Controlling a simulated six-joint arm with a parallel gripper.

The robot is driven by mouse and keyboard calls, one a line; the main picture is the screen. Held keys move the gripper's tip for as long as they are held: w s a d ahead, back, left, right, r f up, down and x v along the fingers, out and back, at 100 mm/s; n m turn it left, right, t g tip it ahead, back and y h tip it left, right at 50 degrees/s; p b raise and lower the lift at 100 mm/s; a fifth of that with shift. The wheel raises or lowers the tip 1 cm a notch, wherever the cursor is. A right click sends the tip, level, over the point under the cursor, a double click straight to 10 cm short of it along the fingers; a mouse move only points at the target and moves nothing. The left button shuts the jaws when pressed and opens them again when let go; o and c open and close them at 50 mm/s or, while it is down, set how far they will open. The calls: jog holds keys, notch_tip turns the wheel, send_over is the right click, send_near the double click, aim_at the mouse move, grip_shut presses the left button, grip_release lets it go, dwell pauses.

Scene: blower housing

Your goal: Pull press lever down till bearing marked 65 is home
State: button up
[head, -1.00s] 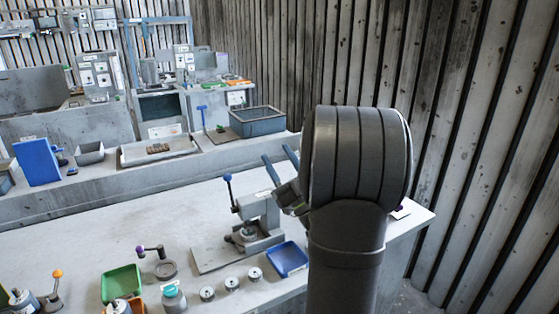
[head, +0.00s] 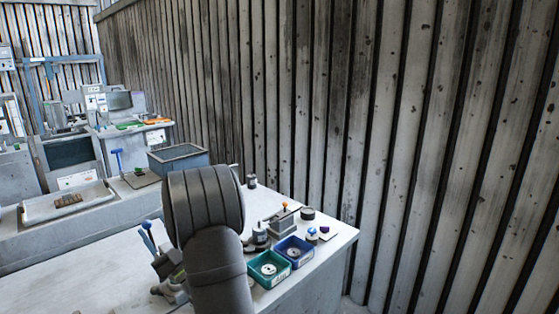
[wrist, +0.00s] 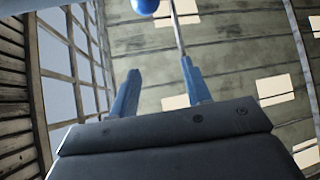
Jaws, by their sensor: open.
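My gripper (head: 148,236) is left of my dark arm in the head view, with its blue fingers pointing up. In the wrist view my gripper (wrist: 160,88) shows two blue fingers set apart, with nothing between them. A blue ball knob (wrist: 145,5) and a thin grey rod (wrist: 176,28), which look like the press lever, are at the top of that view. The rod's lower end appears near the right fingertip; I cannot tell whether they touch. My arm hides most of the press. Neither the bearing marked 65 nor its seat can be made out.
A green tray (head: 252,281) and a blue tray (head: 305,259) with round parts stand right of my arm. A small fixture with an orange knob (head: 285,206) is behind them. The bench's right edge and the ribbed wall (head: 400,120) are close by.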

jog(key=shift+f, duration=1.05)
